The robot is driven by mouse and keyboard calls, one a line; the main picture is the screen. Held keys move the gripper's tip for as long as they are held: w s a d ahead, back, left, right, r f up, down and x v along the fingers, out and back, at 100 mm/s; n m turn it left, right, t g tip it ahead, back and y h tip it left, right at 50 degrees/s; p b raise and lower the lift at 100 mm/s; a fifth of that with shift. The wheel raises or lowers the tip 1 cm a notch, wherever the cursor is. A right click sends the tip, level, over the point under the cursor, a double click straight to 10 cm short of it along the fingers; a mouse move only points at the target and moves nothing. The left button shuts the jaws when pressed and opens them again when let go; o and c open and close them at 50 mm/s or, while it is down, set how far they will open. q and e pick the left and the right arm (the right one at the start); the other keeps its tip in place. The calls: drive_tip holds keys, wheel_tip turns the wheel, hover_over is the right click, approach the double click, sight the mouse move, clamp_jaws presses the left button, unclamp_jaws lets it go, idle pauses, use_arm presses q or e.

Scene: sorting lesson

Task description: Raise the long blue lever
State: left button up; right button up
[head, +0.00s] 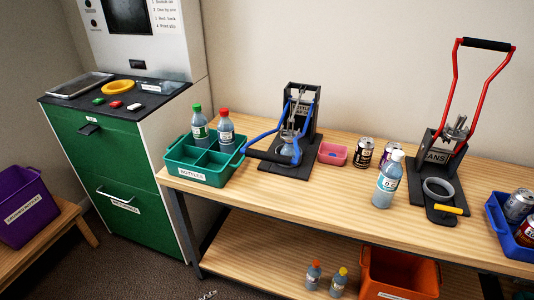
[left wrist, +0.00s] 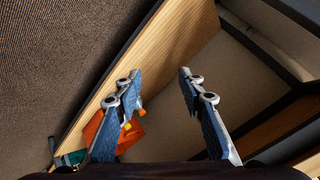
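The long blue lever (head: 262,138) belongs to the black press (head: 302,122) on the wooden table. It is down, with its black grip (head: 270,157) low at the front left, near the press base. A squat clear bottle (head: 287,148) appears to sit inside the press, partly hidden by the lever. My left gripper (left wrist: 158,78) shows in the left wrist view, open with nothing between its fingers. It is away from the lever, which is not in that view. My right gripper is in neither view.
The green bottle crate (head: 200,178) stands left of the press, a pink box (head: 333,153) right of it. A bottle (head: 388,180) and cans stand farther right, before a second press with a raised red lever (head: 497,68). An orange bin (head: 398,270) is on the lower shelf.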

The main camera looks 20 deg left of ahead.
use_arm(q)
drive_tip(key=w+r+m+t+h+p, duration=0.1)
drive_tip(key=w+r+m+t, duration=0.1)
drive_tip(key=w+r, duration=0.45)
drive_tip(key=w+r+m+t+p, duration=0.15)
drive_tip(key=w+r, duration=0.25)
drive_tip(key=r, duration=0.5)
drive_tip(key=m+t+h+p, duration=0.3)
drive_tip(key=m+t+h, duration=0.25)
drive_tip(key=m, duration=0.45)
approach(263, 159)
drive_tip(key=w+g, duration=0.1)
drive_tip(key=w, duration=0.3)
drive_tip(key=shift+d+r+h, duration=0.55)
drive_tip(key=shift+h, duration=0.1)
drive_tip(key=shift+w+d, duration=0.1)
drive_tip(key=shift+w, duration=0.3)
drive_tip(key=p+x, duration=0.1)
drive_tip(key=x, duration=0.5)
drive_tip(key=shift+w+f, duration=0.1)
drive_tip(key=shift+w, duration=0.15)
clamp_jaws()
